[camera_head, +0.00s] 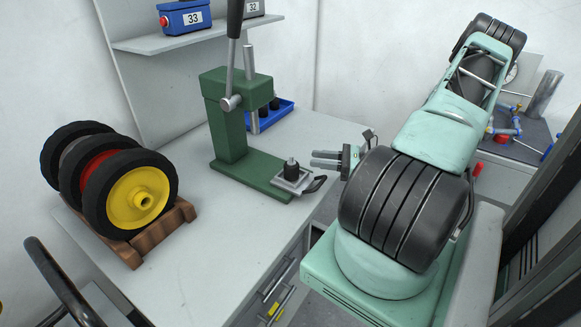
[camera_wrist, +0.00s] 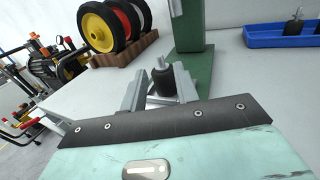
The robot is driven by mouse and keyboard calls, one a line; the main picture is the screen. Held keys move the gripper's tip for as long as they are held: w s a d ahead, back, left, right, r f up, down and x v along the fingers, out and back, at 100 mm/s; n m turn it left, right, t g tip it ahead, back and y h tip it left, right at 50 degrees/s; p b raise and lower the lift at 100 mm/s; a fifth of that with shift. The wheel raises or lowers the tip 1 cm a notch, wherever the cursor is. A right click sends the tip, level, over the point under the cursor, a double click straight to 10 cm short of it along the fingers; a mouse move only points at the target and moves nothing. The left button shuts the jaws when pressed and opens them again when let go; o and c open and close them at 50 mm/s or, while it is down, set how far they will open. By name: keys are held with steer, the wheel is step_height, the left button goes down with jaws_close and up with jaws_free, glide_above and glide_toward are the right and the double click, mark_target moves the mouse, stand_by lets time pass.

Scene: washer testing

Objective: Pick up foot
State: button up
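A small black foot with a stud on top (camera_head: 291,172) stands upright on a light metal plate at the front of the green press base (camera_head: 235,182). In the wrist view the black foot (camera_wrist: 163,80) stands straight ahead, in line with the space between my two fingers. My gripper (camera_head: 313,159) is open and empty, just to the right of the foot in the head view and apart from it.
The green press with its upright lever (camera_head: 232,90) rises behind the foot. A blue tray (camera_wrist: 255,40) with more black feet is behind it. A wooden rack (camera_head: 160,238) of wheels stands at left. The table front between rack and press is clear.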

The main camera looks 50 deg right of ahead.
mark_target(291, 157)
steer(key=x, duration=0.3)
steer(key=shift+p, duration=0.3)
steer(key=p+x, duration=0.2)
steer(key=x, duration=0.2)
steer(key=shift+w+a+r, duration=0.1)
steer(key=shift+w+a, duration=0.15)
steer(key=shift+w, duration=0.1)
steer(key=shift+w+a, duration=0.1)
steer(key=shift+w, duration=0.15)
jaws_close()
